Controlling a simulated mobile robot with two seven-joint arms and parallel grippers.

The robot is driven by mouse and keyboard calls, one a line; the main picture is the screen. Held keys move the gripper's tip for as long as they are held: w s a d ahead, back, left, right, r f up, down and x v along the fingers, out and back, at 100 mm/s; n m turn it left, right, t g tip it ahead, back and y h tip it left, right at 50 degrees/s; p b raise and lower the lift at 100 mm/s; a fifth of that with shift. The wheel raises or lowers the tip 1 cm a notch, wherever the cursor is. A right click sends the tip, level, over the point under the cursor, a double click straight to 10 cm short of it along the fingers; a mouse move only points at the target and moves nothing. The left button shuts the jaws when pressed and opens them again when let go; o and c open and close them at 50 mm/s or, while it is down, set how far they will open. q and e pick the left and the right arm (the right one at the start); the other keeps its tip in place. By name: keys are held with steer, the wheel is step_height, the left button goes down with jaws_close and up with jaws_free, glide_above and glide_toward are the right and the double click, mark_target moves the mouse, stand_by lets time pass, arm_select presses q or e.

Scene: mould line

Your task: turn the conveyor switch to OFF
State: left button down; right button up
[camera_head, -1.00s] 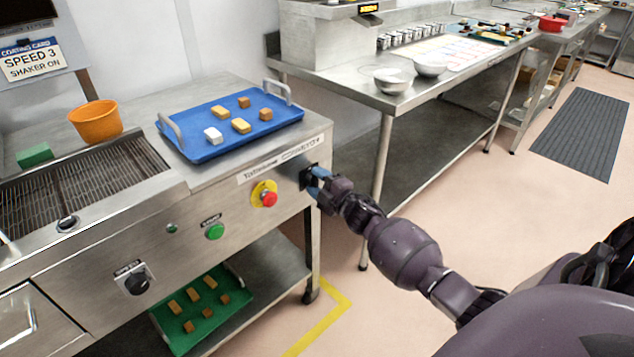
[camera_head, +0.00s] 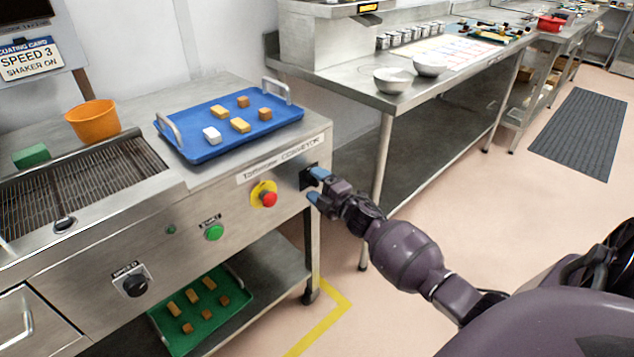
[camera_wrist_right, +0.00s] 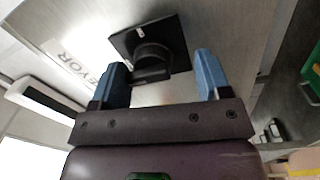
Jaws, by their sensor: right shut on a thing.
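The conveyor switch, a black knob on a square black plate (camera_wrist_right: 172,38), sits at the right end of the conveyor's front panel (camera_head: 277,220). It is partly hidden by my right gripper in the head view. My right gripper (camera_head: 316,186) is at the switch with its blue fingers spread apart. In the right wrist view the fingers (camera_wrist_right: 162,80) stand on either side of the knob (camera_wrist_right: 152,60), the left one close to its grip bar and a gap on the right. The switch's markings are too small to read. My left gripper is not in view.
A red emergency button (camera_head: 268,199) on yellow and a green button (camera_head: 214,232) are left of the switch. A blue tray (camera_head: 200,152) with several pieces lies on top.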

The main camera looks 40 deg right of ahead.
steer(key=shift+d+r, duration=0.1)
steer(key=shift+r, duration=0.1)
stand_by(0.5)
steer(key=shift+s, duration=0.3)
steer(key=s+p, duration=0.1)
steer(key=s, duration=0.9)
steer(key=shift+d+f+p, duration=0.35)
steer(key=shift+d, duration=0.05)
